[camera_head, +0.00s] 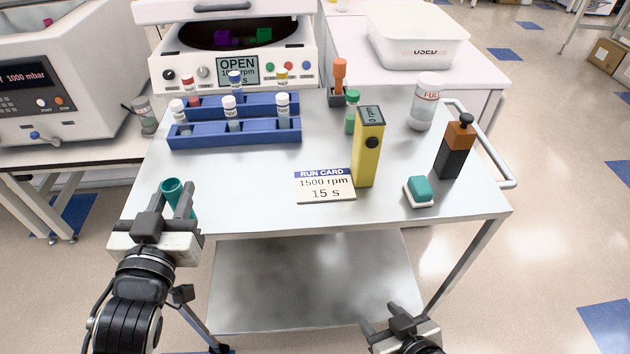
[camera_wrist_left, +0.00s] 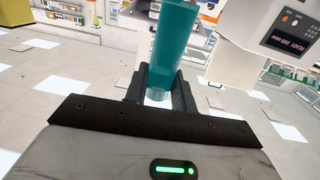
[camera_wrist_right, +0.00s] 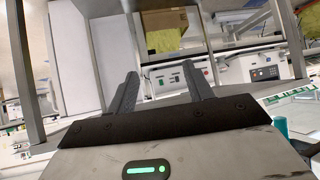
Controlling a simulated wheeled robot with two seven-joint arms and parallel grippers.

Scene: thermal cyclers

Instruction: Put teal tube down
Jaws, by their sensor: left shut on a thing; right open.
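The teal tube (camera_head: 177,196) is held in my left gripper (camera_head: 170,212) at the left front corner of the cart, in the head view. The tube looks open at its top and leans slightly. In the left wrist view the tube (camera_wrist_left: 172,50) stands between the shut fingers (camera_wrist_left: 160,88). Whether its bottom touches the cart top is hidden by my gripper. My right gripper (camera_head: 392,325) is open and empty, low in front of the cart's front edge; its spread fingers (camera_wrist_right: 168,90) show in the right wrist view.
Two blue racks (camera_head: 235,138) with several capped vials stand behind. A run card (camera_head: 325,186), yellow device (camera_head: 368,150), green-capped vial (camera_head: 352,112), teal-and-white block (camera_head: 419,191), black-and-orange bottle (camera_head: 456,150) and "FULL" bottle (camera_head: 425,103) stand rightward. The cart top (camera_head: 245,190) is clear at front left.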

